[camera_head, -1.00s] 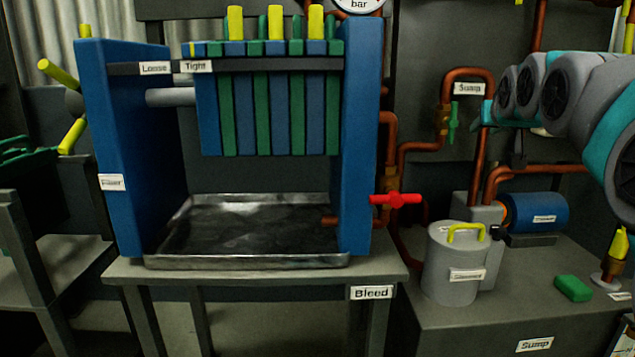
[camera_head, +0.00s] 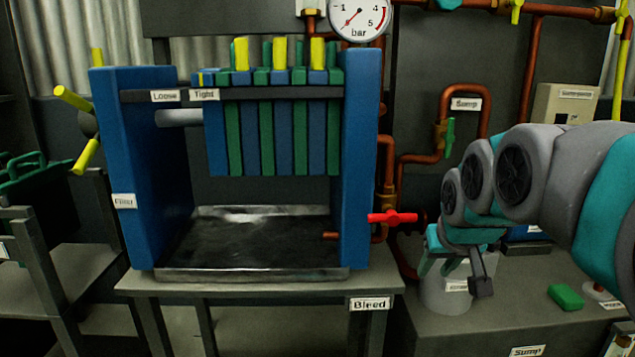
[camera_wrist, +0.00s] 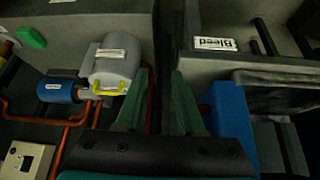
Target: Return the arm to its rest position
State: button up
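My arm reaches in from the right in the head view, with my gripper (camera_head: 437,266) pointing down in front of the grey lidded canister (camera_head: 446,297), partly hiding it. In the wrist view my gripper (camera_wrist: 162,82) has its two green fingers apart, with nothing seen between them. There the canister (camera_wrist: 113,66) with its yellow handle lies just left of the fingers. I cannot tell whether the gripper touches it.
The blue filter press (camera_head: 130,165) stands over a metal tray (camera_head: 250,274) on the bench. A red valve handle (camera_head: 392,217) sticks out left of my gripper. Copper pipes (camera_head: 485,92) run behind. A green block (camera_head: 566,297) lies on the right-hand surface.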

jog(key=s+a+f+g+p, duration=0.1)
jog(key=s+f, duration=0.3)
jog(key=s, duration=0.5)
jog(key=s+a+f+g+p, duration=0.2)
jog(key=s+f+g, duration=0.1)
jog(key=s, duration=0.7)
jog(key=s+a+f+g+p, duration=0.1)
jog(key=s+f+g, duration=0.3)
jog(key=s, duration=0.6)
jog(key=shift+s+a+f+n+p, duration=0.15)
jog(key=shift+a+f+n+p, duration=0.15)
jog(key=shift+a, duration=0.5)
